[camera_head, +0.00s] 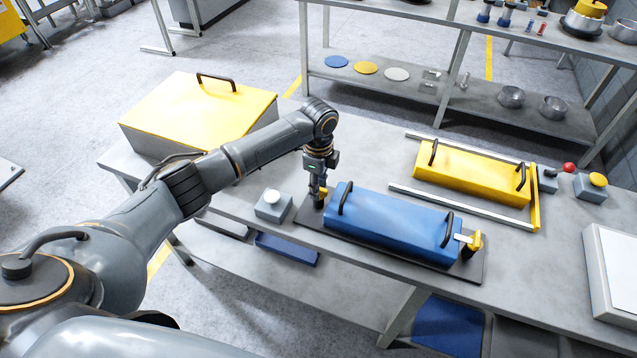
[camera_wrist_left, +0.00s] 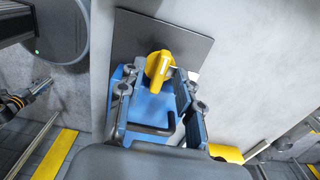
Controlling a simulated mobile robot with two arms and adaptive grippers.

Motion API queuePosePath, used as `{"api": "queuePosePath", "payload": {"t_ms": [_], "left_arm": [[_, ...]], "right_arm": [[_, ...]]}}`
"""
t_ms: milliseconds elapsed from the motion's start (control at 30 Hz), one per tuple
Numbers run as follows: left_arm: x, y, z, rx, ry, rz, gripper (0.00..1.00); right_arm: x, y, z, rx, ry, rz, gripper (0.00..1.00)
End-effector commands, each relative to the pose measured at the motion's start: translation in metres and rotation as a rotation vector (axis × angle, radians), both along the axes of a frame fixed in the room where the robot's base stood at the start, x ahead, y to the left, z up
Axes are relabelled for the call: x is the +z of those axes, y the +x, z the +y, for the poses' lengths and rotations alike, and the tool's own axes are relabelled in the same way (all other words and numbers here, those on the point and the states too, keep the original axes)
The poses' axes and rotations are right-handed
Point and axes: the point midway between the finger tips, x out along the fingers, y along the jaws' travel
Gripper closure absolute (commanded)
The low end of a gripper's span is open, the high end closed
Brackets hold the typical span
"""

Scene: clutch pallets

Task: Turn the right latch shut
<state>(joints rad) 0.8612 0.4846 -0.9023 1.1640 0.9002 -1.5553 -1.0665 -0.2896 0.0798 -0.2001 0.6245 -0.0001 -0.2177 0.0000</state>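The blue box (camera_head: 390,222) lies on a dark base plate (camera_head: 300,222) on the table, with a black handle near each end. The right latch (camera_head: 475,240) is a yellow lever with a pale metal bar at the box's right end. My left gripper (camera_head: 318,195) points down at the box's opposite, left end, far from the right latch. In the wrist view its fingers (camera_wrist_left: 158,100) are apart, with a yellow latch (camera_wrist_left: 159,67) between or just beyond them. I cannot tell whether they touch it. My right gripper is not in view.
A yellow box (camera_head: 470,175) between metal rails stands behind the blue one. A large yellow-lidded case (camera_head: 195,110) is at the left. A grey button box (camera_head: 272,205) stands near my gripper. A red-knobbed lever (camera_head: 568,168) and yellow button box (camera_head: 592,187) stand at right.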

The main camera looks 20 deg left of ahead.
Motion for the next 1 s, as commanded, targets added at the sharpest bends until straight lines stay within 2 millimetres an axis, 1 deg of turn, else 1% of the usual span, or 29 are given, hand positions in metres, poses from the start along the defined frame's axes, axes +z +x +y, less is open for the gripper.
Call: {"api": "queuePosePath", "payload": {"t_ms": [100, 200, 233, 267, 300, 367, 400, 767, 1000], "left_arm": [[-0.001, 0.0, 0.0, 0.0, 0.0, 0.0, 0.65], [-0.001, 0.0, 0.0, 0.0, 0.0, 0.0, 0.65], [0.0, 0.0, 0.0, 0.0, 0.0, 0.0, 0.69], [0.0, 0.0, 0.0, 0.0, 0.0, 0.0, 0.75], [0.0, 0.0, 0.0, 0.0, 0.0, 0.0, 0.83], [0.0, 0.0, 0.0, 0.0, 0.0, 0.0, 0.96], [0.0, 0.0, 0.0, 0.0, 0.0, 0.001, 1.0], [0.0, 0.0, 0.0, -0.026, 0.0, 0.001, 1.0], [0.0, 0.0, 0.0, -0.146, 0.0, 0.002, 1.0]], "right_arm": [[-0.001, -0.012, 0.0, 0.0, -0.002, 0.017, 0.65], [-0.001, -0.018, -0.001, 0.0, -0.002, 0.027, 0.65], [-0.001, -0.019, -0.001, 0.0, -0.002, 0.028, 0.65], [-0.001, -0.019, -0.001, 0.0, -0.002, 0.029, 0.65], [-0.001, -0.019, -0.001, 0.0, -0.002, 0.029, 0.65], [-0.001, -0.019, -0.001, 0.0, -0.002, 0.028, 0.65], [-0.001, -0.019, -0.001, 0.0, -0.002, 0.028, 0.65], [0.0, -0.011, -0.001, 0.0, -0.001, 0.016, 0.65], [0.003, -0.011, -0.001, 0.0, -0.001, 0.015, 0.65]]}}
